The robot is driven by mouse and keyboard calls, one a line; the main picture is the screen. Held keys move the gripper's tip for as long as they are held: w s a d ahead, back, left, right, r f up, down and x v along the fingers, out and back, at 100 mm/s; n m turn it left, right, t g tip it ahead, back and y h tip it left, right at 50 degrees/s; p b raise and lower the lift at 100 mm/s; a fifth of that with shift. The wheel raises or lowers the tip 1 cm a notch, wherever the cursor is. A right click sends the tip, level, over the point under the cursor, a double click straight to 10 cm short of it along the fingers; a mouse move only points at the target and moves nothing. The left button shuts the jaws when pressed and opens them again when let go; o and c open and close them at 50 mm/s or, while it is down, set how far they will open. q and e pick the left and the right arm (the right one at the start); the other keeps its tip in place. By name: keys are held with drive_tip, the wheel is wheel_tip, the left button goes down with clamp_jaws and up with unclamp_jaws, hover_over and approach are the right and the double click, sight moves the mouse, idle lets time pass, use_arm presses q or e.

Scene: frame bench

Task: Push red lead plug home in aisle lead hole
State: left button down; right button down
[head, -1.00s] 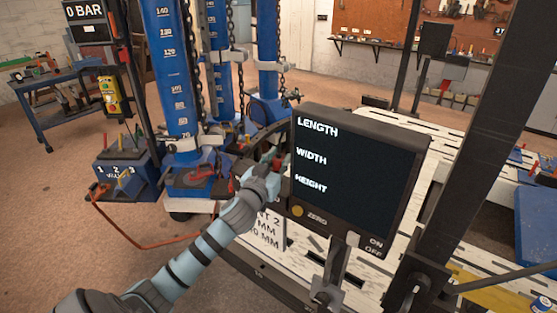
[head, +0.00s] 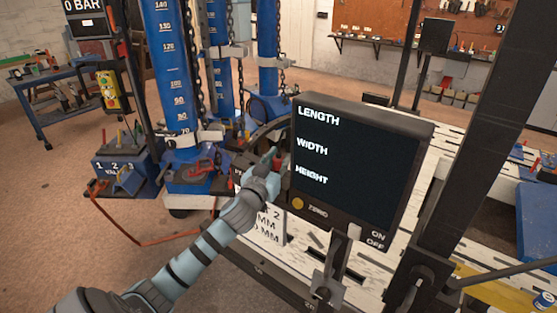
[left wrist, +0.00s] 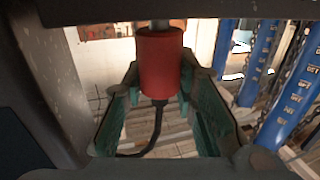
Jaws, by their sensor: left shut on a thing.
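The red lead plug (left wrist: 160,62) stands upright between the fingertips of my left gripper in the left wrist view, with a black cable hanging from its lower end. A short grey metal piece shows above the plug, just below a dark bar (left wrist: 110,10). I cannot see the lead hole itself or tell how far in the plug sits. My right gripper is not in view.
The display (head: 352,165) reading length, width and height stands close to the right of my left gripper. Blue columns (head: 168,75) with chains stand behind it. A white slatted bench (head: 440,175) lies to the right. A red hose (head: 150,245) lies on the floor at left.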

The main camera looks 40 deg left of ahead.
use_arm(q)
drive_tip(key=shift+f+b, duration=0.35)
drive_tip(key=shift+f, duration=0.15)
drive_tip(key=c, duration=1.2)
unclamp_jaws()
drive_tip(key=v, duration=1.2)
